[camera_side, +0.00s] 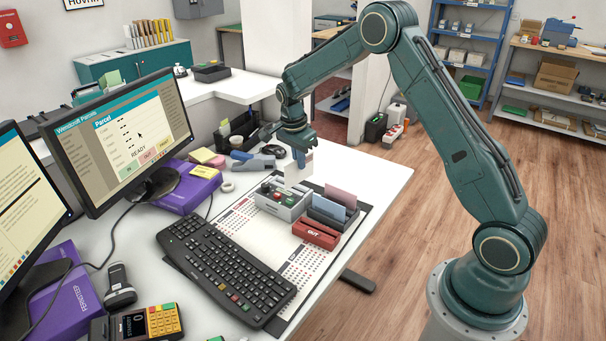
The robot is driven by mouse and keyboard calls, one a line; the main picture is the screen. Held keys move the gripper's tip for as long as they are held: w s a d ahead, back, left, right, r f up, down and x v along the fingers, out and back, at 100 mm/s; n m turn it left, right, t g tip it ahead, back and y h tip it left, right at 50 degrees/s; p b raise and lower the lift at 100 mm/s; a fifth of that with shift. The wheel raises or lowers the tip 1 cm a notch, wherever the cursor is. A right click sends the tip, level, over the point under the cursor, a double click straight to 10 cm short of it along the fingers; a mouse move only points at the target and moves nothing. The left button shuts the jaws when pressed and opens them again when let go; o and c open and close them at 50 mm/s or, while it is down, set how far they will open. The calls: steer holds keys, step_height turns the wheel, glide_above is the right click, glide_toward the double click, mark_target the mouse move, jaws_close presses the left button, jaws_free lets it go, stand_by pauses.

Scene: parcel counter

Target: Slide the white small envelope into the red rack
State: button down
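The white small envelope (297,172) hangs upright directly under my gripper (300,154). My gripper appears shut on its upper edge, though the fingertips are small in this view. The red rack (316,234), marked with white letters on its front, stands on the desk mat, nearer the camera and slightly right of the envelope. The envelope is apart from the red rack. The inside of the red rack is hard to make out.
Directly behind the red rack, a dark rack (321,219) holds blue (328,208) and pink (341,196) envelopes. A grey box with buttons (283,199) stands left of the racks. A keyboard (226,268) lies in front. The desk's right part (375,178) is clear.

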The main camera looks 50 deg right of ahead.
steer(key=s+a+f+m+y, duration=0.1)
steer(key=s+f+m, duration=0.1)
steer(key=s+m, duration=0.2)
steer(key=s+a+f+m+g, duration=0.1)
steer(key=s+m, duration=0.4)
steer(key=m, duration=0.6)
steer(key=shift+a+f+m+g+y, duration=0.35)
steer(key=shift+a+f, duration=0.35)
steer(key=shift+f, duration=0.5)
steer(key=shift+f, duration=0.15)
steer(key=shift+f, duration=1.75)
steer(key=shift+f, duration=1.85)
steer(key=c, duration=2.1)
jaws_free()
steer(key=o, duration=0.5)
